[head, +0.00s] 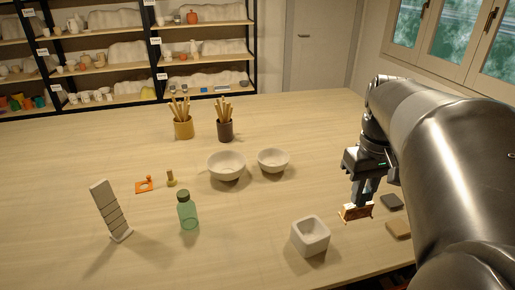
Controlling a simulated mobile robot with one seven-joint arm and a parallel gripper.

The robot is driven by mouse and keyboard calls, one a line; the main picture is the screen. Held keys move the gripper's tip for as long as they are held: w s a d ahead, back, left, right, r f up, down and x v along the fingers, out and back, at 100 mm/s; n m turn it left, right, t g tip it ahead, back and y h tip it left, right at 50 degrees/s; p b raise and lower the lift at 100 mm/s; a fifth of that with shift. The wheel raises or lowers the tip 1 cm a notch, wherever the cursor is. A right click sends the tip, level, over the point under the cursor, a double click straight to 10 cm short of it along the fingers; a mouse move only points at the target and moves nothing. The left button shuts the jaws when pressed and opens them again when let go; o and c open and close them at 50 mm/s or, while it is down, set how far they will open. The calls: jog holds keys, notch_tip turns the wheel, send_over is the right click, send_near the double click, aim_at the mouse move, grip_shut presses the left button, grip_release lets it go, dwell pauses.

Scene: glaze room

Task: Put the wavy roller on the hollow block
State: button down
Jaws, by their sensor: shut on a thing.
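The wavy roller (356,213), a small orange-brown piece with a pale upper edge, is between the fingertips of my gripper (363,197). My gripper points down and is shut on it. Its wavy surface is too small to make out, and I cannot tell how far it is above the table. The hollow block (308,244), a whitish cube with a square opening on top, stands on the table just left of and nearer than the held roller. Its top looks empty.
A grey sponge-like block (391,202) and a tan one (398,229) lie right of my gripper. Two white bowls (226,172) (273,166) stand mid-table. A green bottle (188,213) and a leaning grey slab (108,207) are left. Tool pots (183,128) stand behind.

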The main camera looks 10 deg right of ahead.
jog(key=shift+w+a+f, duration=1.1)
jog(key=shift+w+f, duration=0.05)
jog(key=shift+f, duration=0.5)
jog(key=shift+w+a+f, duration=1.1)
jog(key=shift+f, duration=0.5)
jog(key=shift+w+a+f, duration=1.1)
jog(key=shift+w+f, duration=0.05)
jog(key=shift+f, duration=0.5)
jog(key=shift+s+f, duration=0.1)
jog(key=shift+f, duration=0.6)
jog(key=c, duration=1.3)
grip_release()
